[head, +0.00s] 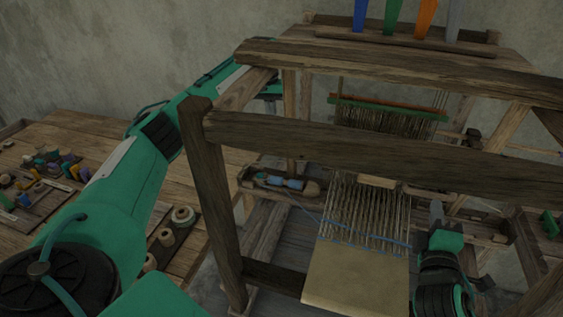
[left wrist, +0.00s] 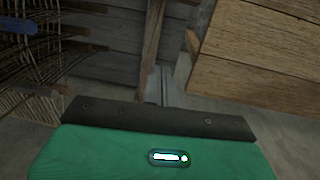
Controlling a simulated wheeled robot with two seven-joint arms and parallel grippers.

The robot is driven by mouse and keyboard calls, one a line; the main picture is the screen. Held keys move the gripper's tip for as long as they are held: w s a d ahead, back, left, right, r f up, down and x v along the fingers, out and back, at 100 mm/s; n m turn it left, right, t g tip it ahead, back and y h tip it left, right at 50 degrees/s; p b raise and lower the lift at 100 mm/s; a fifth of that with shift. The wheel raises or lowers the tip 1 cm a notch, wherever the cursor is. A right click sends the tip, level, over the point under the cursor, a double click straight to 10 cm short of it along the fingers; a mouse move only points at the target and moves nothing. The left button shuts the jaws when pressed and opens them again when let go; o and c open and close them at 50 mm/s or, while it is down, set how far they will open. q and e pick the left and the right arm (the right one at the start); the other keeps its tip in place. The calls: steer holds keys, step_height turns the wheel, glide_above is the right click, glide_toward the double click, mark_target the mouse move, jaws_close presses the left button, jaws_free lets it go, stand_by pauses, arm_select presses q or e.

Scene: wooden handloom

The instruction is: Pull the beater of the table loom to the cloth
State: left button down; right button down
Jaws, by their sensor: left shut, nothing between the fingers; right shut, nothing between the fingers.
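The woven cloth (head: 355,278) lies at the front of the loom, with pale warp threads (head: 365,212) running back from it. A blue weft thread (head: 345,242) crosses near its edge. What looks like the beater (head: 378,181), a wooden crosspiece, stands behind the warp, apart from the cloth; a dark front beam hides much of it. My right gripper (head: 437,213) points up beside the warp, right of the cloth, shut and empty. My left arm reaches back left of the loom; its gripper is mostly hidden in the head view. In the left wrist view my left gripper (left wrist: 160,85) is shut and empty.
A dark wooden front frame (head: 370,145) crosses between me and the warp. A side table (head: 90,130) holds spools and small coloured items. Coloured upright pieces (head: 394,14) stand on top of the loom.

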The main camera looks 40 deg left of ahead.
mark_target(261, 168)
arm_select(q)
steer(key=s+f, duration=0.3)
steer(key=f, duration=0.4)
steer(key=s+f+g, duration=0.1)
steer(key=s+f, duration=0.1)
steer(key=f, duration=0.5)
steer(key=shift+s+d+f+y, duration=0.3)
steer(key=shift+s+d+y, duration=0.1)
steer(key=shift+d, duration=0.05)
steer(key=shift+s+d+f+g, duration=0.2)
steer(key=shift+s, duration=0.4)
steer(key=shift+s+d+f+g, duration=0.15)
steer(key=shift+s+g, duration=0.05)
steer(key=shift+s, duration=0.35)
